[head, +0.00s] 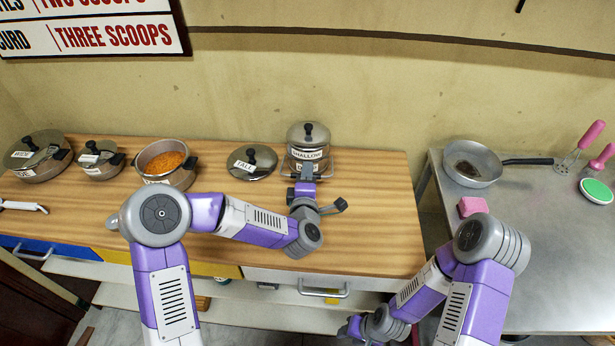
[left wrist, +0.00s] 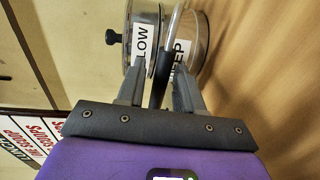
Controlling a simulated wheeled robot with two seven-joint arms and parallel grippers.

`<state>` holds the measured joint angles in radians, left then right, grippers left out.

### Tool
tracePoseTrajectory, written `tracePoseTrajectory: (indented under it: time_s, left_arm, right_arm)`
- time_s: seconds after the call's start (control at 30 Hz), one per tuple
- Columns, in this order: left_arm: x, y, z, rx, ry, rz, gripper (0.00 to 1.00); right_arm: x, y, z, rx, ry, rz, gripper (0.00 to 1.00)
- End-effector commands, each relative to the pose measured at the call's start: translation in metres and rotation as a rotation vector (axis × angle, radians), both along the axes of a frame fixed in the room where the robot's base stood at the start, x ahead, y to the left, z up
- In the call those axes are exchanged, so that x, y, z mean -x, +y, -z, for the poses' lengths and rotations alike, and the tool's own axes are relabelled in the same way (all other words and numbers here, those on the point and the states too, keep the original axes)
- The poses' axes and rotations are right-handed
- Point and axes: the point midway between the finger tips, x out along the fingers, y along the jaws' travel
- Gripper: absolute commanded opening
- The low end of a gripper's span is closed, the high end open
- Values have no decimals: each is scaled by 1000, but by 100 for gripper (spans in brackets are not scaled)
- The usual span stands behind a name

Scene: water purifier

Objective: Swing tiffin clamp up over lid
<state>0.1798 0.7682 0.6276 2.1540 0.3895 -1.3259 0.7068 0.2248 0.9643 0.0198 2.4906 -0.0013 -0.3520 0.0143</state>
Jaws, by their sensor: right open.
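The steel tiffin (head: 307,145) stands at the back right of the wooden counter, its lid with a black knob on top. Its upper tier reads SHALLOW; in the left wrist view the tiers read LOW (left wrist: 144,40) and EEP. The wire clamp (left wrist: 176,18) has a dark handle (left wrist: 163,78) that lies between the fingers of my left gripper (left wrist: 158,82). These fingers are apart, with a gap beside the handle. In the head view my left gripper (head: 306,172) is in front of the tiffin and hides its lower front. My right gripper (head: 352,328) is open and low, before the counter, partly out of frame.
A lid labelled TALL (head: 252,163) lies left of the tiffin. An open pot of orange food (head: 166,165) and two lidded pots stand farther left. A pan (head: 472,163) and a pink block (head: 472,206) are on the metal table at right. Counter right of the tiffin is clear.

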Motion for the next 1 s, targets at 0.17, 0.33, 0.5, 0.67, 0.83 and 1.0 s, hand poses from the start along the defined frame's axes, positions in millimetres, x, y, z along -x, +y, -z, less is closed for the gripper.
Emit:
tracePoseTrajectory:
  time_s: [0.17,0.33,0.5,0.67,0.83,1.0]
  left_arm:
    - [0,0,0,0,0,0,36]
    - [0,0,0,0,0,0,16]
    - [0,0,0,0,0,0,0]
    - [0,0,0,0,0,0,0]
    - [-1,0,-4,0,14,-1,0]
    - [-4,1,-15,0,73,-1,0]
  right_arm:
    - [0,0,0,0,0,0,43]
    - [0,0,0,0,0,0,43]
    - [0,0,0,0,0,0,43]
    - [0,0,0,0,0,0,43]
    - [0,0,-7,0,0,0,43]
    - [0,0,-29,0,0,0,43]
